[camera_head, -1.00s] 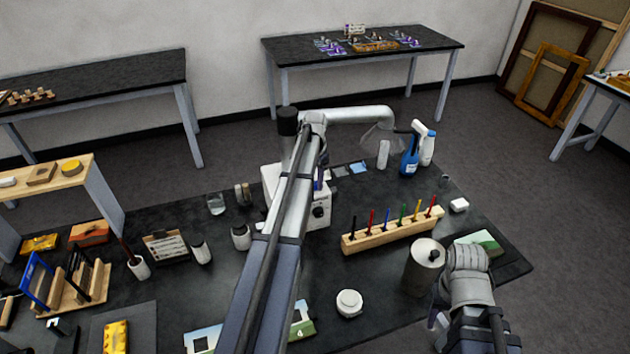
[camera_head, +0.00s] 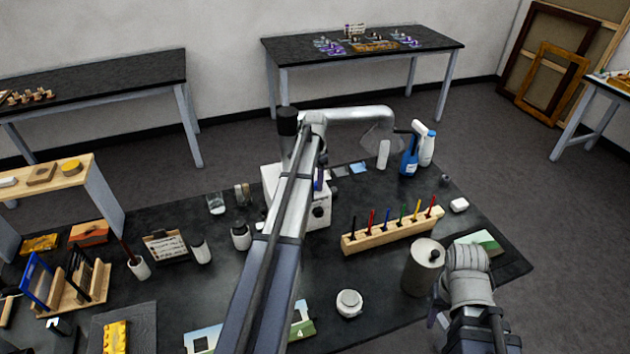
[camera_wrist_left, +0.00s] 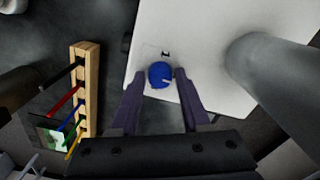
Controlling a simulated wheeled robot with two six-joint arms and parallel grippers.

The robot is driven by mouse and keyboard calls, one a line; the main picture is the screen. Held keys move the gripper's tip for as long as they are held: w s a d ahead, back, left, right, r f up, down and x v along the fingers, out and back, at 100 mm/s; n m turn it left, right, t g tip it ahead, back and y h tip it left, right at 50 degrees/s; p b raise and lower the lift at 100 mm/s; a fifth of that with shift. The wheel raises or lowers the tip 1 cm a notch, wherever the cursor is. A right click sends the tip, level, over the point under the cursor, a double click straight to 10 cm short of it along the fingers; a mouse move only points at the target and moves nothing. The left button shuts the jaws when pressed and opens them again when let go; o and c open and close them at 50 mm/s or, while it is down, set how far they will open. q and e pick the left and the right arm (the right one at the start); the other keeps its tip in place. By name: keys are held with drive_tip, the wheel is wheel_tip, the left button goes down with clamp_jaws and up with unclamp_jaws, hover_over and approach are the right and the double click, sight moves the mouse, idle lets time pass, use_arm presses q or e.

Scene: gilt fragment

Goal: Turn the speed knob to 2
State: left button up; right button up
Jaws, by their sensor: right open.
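A white box-shaped device (camera_head: 270,182) stands on the black table, partly hidden behind my left arm. A dark round knob (camera_head: 318,211) is on its front side. In the left wrist view a blue knob (camera_wrist_left: 160,75) with a small pale mark sits on the white device face (camera_wrist_left: 190,35), with a small dark mark just above it. My left gripper (camera_wrist_left: 160,76) has its two fingers on either side of the blue knob, apparently touching it. In the head view only a bit of purple finger (camera_head: 318,182) shows beside the arm. My right gripper is not visible; only arm parts show.
A grey tube with a clear hood (camera_head: 381,138) arches behind the device. A wooden rack of coloured tools (camera_head: 392,232) stands to its right, and a metal canister (camera_head: 423,268) is near my right arm. A white round pot (camera_head: 349,303) and small jars (camera_head: 241,237) are nearby.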

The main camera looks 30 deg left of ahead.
sight(315, 184)
use_arm(q)
drive_tip(key=shift+o, duration=1.4)
drive_tip(key=shift+r, duration=0.1)
wheel_tip(315, 184, up, 8)
drive_tip(key=p, duration=0.8)
drive_tip(key=shift+f, duration=0.2)
